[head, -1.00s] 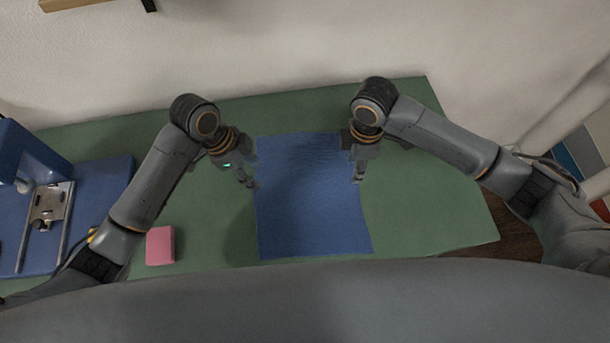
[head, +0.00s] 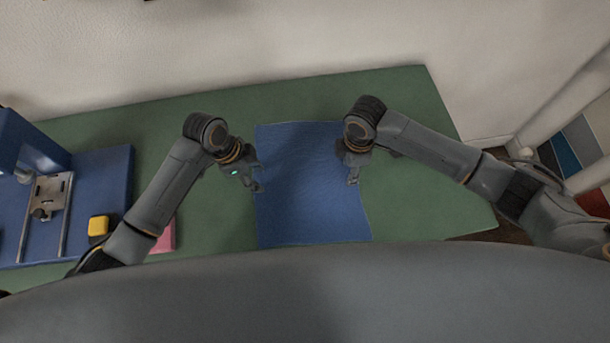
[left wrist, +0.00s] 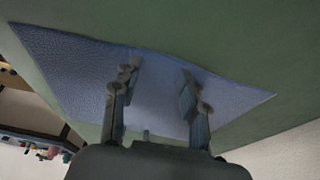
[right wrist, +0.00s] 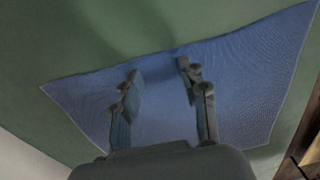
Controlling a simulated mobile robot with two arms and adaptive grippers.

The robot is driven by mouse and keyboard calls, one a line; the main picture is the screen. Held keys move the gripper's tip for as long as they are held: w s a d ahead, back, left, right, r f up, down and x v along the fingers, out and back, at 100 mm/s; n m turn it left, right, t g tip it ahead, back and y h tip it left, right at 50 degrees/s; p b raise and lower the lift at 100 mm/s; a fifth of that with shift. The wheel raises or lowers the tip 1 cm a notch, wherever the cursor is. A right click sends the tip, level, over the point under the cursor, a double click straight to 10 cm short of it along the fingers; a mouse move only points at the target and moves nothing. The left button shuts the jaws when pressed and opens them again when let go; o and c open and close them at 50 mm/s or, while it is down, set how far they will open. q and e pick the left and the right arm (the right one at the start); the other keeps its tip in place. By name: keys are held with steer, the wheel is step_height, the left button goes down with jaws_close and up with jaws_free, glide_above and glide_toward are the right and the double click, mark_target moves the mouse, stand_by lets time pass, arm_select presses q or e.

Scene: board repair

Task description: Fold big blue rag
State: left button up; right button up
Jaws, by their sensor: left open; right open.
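The big blue rag (head: 308,205) lies spread out and nearly flat on the green table, a rough rectangle. My left gripper (head: 258,187) is open over the rag's left edge in the head view. My right gripper (head: 352,183) is open over its right edge. In the left wrist view the rag (left wrist: 75,80) lies beyond and between the open fingers (left wrist: 155,95). In the right wrist view the rag (right wrist: 245,80) spreads behind the open fingers (right wrist: 162,90). Neither gripper holds cloth. Whether the fingertips touch the rag I cannot tell.
A blue fixture (head: 100,185) with a metal clamp stands on the left of the green table (head: 415,200). A yellow block (head: 98,226) is on it. A pink block (head: 167,240) is partly hidden by my left arm. The table right of the rag is clear.

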arm_select(q)
steer(key=shift+s, duration=0.1)
steer(key=c, duration=0.5)
arm_select(e)
steer(key=c, duration=0.5)
arm_select(q)
steer(key=shift+f, duration=0.1)
steer(key=c, duration=0.3)
arm_select(e)
steer(key=shift+f, duration=0.1)
steer(key=c, duration=0.3)
arm_select(q)
jaws_close()
arm_select(e)
jaws_close()
arm_select(q)
steer(key=shift+s+f, duration=0.1)
arm_select(e)
steer(key=shift+s+f, duration=0.15)
steer(key=shift+s, duration=0.05)
